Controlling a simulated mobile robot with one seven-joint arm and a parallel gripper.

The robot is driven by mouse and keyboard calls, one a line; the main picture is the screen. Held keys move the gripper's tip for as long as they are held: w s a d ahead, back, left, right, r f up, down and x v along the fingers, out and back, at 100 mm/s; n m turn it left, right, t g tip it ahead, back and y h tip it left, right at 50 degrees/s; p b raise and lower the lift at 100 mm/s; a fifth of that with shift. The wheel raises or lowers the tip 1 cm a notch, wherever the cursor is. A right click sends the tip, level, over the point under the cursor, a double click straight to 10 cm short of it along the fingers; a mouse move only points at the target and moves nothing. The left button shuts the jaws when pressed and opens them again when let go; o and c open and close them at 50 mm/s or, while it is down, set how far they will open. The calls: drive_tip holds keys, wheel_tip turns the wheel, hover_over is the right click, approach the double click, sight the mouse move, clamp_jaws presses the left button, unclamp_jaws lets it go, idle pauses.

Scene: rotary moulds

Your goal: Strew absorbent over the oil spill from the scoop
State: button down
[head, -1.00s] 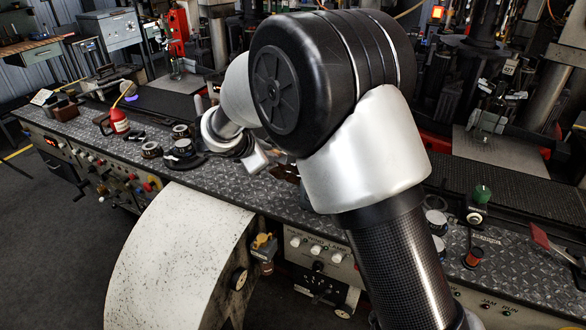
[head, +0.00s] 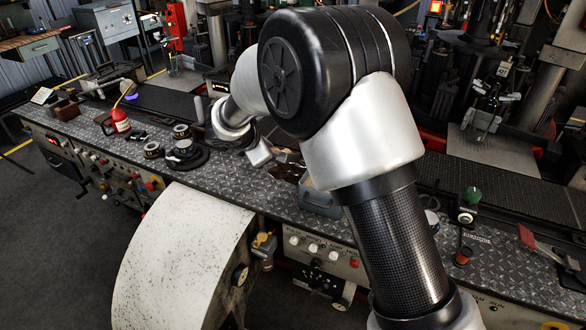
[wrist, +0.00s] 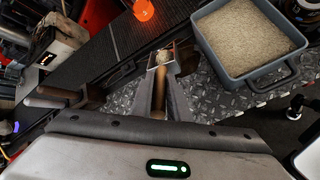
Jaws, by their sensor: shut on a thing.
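My gripper (wrist: 162,80) is shut on the scoop (wrist: 159,98) in the wrist view. The brown handle lies between the fingers, and pale material shows at the scoop's far end, though how much it holds is unclear. A blue-grey tub (wrist: 262,77) full of beige granular absorbent (wrist: 248,33) stands right of the scoop. In the head view the tub (head: 318,199) is partly behind my arm. A dark brown patch (head: 288,172), possibly the oil spill, shows on the tread-plate deck beside my wrist.
A red oil can (head: 120,121) and several dark round parts (head: 183,150) stand on the deck at left. A dark can (wrist: 284,14) stands by the tub. Machinery rises behind.

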drive_tip(key=shift+w+d+r+g+y+p, duration=0.25)
drive_tip(key=shift+w+r+g+p, duration=0.25)
drive_tip(key=shift+p, duration=1.75)
drive_tip(key=shift+w+d+r+g+y+p, duration=0.2)
drive_tip(key=shift+w+r+g+p, duration=0.3)
drive_tip(key=shift+p, duration=1.75)
drive_tip(key=shift+w+d+r, duration=0.1)
drive_tip(key=shift+d, duration=0.05)
drive_tip(key=shift+w+d+r, duration=0.1)
drive_tip(key=shift+r, duration=0.05)
drive_tip(key=shift+w+r+g, duration=0.1)
drive_tip(key=shift+g, duration=0.2)
drive_tip(key=shift+w+d+r+y, duration=0.1)
drive_tip(key=shift+w+y, duration=0.05)
drive_tip(key=shift+y, duration=0.1)
drive_tip(key=shift+b, duration=0.4)
